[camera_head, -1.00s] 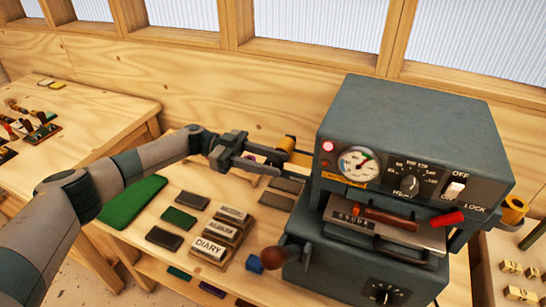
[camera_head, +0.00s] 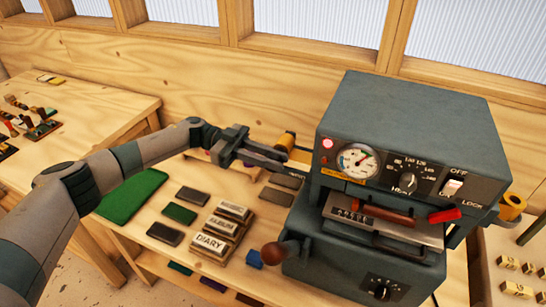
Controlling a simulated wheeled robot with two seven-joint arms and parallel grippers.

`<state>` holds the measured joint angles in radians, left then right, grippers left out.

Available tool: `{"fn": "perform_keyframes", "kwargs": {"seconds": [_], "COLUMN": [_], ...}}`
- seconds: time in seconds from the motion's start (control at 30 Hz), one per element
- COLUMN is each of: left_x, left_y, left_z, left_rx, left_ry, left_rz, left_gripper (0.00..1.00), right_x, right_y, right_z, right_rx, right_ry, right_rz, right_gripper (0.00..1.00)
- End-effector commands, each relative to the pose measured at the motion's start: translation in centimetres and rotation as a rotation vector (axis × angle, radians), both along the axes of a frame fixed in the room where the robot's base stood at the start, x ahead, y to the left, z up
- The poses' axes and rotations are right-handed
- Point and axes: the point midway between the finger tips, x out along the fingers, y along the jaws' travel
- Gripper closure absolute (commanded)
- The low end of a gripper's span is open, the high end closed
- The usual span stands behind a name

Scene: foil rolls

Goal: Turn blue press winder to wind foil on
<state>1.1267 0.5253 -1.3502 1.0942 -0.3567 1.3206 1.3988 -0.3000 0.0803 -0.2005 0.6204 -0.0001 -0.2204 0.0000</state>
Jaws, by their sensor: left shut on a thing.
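The blue-grey foil press (camera_head: 410,118) stands on the bench at right. A gold foil roll (camera_head: 285,142) shows at its left side, and a yellow roll (camera_head: 512,207) at its right side. My left gripper (camera_head: 283,160) reaches in from the left, just in front of the gold roll. Its jaws are shut on the winder at the press's left side; the winder is mostly hidden by the fingers. A small blue knob (camera_head: 254,258) is low at the press's left, apart from the gripper. My right gripper is out of view.
The press front has a dial gauge (camera_head: 357,161), a switch (camera_head: 453,188) and a brown-knobbed lever (camera_head: 275,253). A DIARY stamp stack (camera_head: 210,245), dark blocks and a green pad (camera_head: 133,195) lie left of the press. Another table (camera_head: 85,120) stands further left.

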Motion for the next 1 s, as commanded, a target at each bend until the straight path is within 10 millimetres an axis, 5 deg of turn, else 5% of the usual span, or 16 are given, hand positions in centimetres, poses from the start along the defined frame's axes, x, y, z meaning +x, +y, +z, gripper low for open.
{"fn": "perform_keyframes", "kwargs": {"seconds": [0.6, 1.0], "left_x": [-0.1, -0.1], "left_y": [-0.4, -0.6], "left_z": [0.6, 0.0], "left_rx": [0.397, 0.526], "left_ry": [-0.131, -0.172], "left_rz": [0.001, 0.001], "left_gripper": [1.0, 1.0], "right_x": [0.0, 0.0], "right_y": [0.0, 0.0], "right_z": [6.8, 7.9], "right_rx": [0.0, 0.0], "right_ry": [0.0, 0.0], "right_rz": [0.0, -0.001], "right_gripper": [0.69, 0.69]}}
